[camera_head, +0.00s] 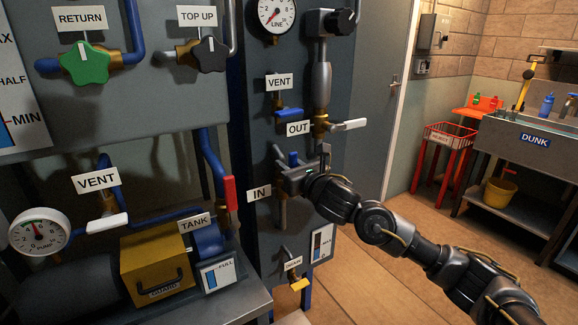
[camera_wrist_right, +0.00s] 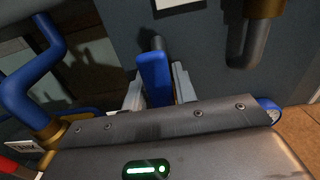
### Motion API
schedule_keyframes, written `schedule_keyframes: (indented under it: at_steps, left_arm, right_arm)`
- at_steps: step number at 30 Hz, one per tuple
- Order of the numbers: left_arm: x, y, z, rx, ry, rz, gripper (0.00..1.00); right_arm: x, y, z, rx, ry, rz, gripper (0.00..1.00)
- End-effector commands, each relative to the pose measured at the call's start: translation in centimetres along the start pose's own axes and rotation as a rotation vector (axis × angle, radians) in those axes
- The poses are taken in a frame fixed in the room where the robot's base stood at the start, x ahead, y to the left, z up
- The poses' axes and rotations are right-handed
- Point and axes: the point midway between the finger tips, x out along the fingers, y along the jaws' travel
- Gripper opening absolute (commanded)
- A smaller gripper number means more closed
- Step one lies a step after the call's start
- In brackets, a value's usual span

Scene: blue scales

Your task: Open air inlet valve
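A blue lever handle (camera_head: 293,158) stands upright beside the IN label (camera_head: 259,194) on the grey panel. My right gripper (camera_head: 296,166) is at this handle, its arm coming in from the lower right. In the right wrist view the blue handle (camera_wrist_right: 154,80) stands between the two pale fingers of my right gripper (camera_wrist_right: 158,88). The gripper body hides the handle's lower part. My left gripper is not in view.
Just above are the OUT valve's white lever (camera_head: 348,125) and the blue VENT lever (camera_head: 289,113). A red lever (camera_head: 229,193) stands to the left. The yellow DRAIN lever (camera_head: 299,285) is below. Free floor (camera_head: 380,285) lies at the right, before a red crate stand (camera_head: 450,137).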

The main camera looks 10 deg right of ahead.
Motion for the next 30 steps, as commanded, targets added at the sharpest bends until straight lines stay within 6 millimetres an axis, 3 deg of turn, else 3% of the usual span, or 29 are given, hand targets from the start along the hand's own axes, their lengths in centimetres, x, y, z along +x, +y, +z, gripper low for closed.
schedule_keyframes:
  at_steps: [1,3,14,30]
  left_arm:
    - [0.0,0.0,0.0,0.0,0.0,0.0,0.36]
    - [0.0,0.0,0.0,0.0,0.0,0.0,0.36]
    - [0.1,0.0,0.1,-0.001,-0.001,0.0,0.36]
    - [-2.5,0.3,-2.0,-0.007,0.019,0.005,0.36]
  right_arm:
    - [0.0,0.0,0.0,0.001,0.0,0.0,0.35]
    - [0.0,0.0,0.0,0.001,0.0,0.0,0.44]
    - [-0.6,0.0,-0.1,0.002,0.0,0.0,0.44]
    - [-9.7,0.0,-0.1,0.001,0.001,0.0,0.44]
